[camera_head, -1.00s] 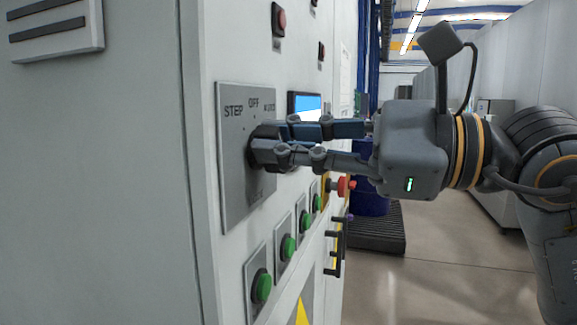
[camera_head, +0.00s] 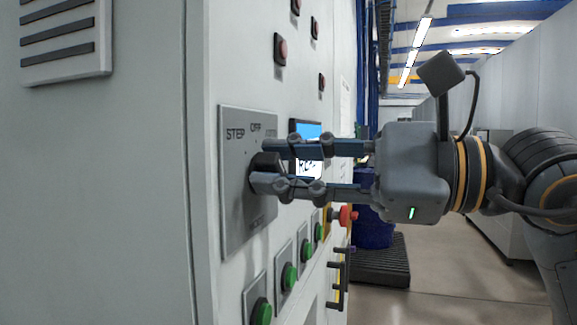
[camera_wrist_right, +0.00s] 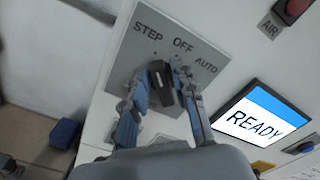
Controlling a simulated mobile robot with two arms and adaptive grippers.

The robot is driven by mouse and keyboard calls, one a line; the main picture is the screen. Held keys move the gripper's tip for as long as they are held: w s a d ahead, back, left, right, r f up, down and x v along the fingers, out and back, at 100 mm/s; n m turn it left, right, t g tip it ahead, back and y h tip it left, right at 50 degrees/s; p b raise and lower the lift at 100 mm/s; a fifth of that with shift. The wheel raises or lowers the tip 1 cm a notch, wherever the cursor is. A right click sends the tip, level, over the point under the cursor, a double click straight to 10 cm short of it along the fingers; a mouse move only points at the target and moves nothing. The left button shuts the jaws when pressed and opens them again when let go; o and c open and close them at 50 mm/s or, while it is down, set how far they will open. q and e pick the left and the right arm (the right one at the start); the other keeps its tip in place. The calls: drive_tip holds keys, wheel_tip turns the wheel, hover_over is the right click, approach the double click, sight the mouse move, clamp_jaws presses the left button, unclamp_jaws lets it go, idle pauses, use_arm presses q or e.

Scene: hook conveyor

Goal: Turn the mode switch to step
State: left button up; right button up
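The mode switch is a black knob (camera_head: 264,165) on a grey plate (camera_head: 236,215) marked STEP, OFF and AUTO. In the right wrist view the knob (camera_wrist_right: 161,86) has its upper end turned roughly toward the STEP label (camera_wrist_right: 148,30). My right gripper (camera_head: 268,164) is open, with one finger above and one below the knob in the head view. In the right wrist view the fingers stand on either side of the knob; whether either touches it I cannot tell. The fingers hide part of the knob and plate. My left gripper is not in view.
A screen (camera_wrist_right: 262,115) beside the plate reads READY. Green buttons (camera_head: 290,277) run below the plate, with a red emergency knob (camera_head: 347,215) to their right. Red indicators (camera_head: 281,49) sit above. A blue drum (camera_head: 374,222) stands behind. The aisle floor at right is clear.

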idle(0.3)
drive_tip(key=v, duration=1.2)
